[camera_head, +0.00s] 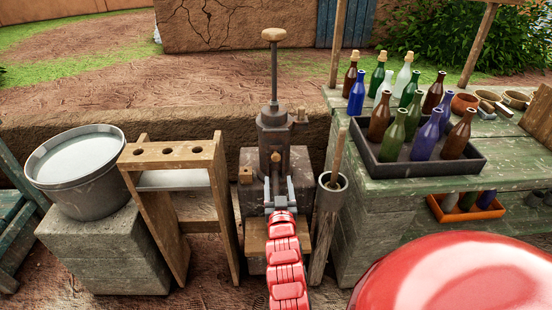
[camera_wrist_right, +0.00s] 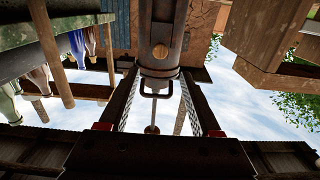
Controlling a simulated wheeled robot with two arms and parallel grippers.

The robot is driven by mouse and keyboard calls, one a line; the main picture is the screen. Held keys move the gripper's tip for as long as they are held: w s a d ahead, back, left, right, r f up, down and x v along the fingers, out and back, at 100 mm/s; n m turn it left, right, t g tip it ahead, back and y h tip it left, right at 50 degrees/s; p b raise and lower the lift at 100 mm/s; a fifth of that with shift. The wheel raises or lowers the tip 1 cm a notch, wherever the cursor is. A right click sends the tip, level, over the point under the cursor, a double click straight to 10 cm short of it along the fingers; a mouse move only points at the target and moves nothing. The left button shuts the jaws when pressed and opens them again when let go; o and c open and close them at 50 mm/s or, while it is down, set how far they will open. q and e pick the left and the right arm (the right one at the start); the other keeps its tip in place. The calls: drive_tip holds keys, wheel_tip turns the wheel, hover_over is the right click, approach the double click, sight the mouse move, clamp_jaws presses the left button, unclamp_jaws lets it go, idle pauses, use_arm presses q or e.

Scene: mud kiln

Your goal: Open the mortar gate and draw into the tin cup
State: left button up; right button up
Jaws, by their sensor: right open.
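The mortar dispenser (camera_head: 273,130) is a dark brown metal body with a tall plunger rod and pale knob on top, standing on a block.
A grey bucket (camera_head: 82,205) of pale liquid sits on a block at the left, beside a wooden rack (camera_head: 172,153) with holes. A green bench (camera_head: 395,183) at the right carries a dark tray (camera_head: 425,169) of bottles. The rack and post leave narrow side room.

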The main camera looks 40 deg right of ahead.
sight(276, 159)
drive_tip(key=x, duration=1.1)
drive_tip(key=shift+w, duration=0.25)
drive_tip(key=shift+w+d, duration=0.3)
drive_tip(key=shift+w, duration=0.1)
clamp_jaws()
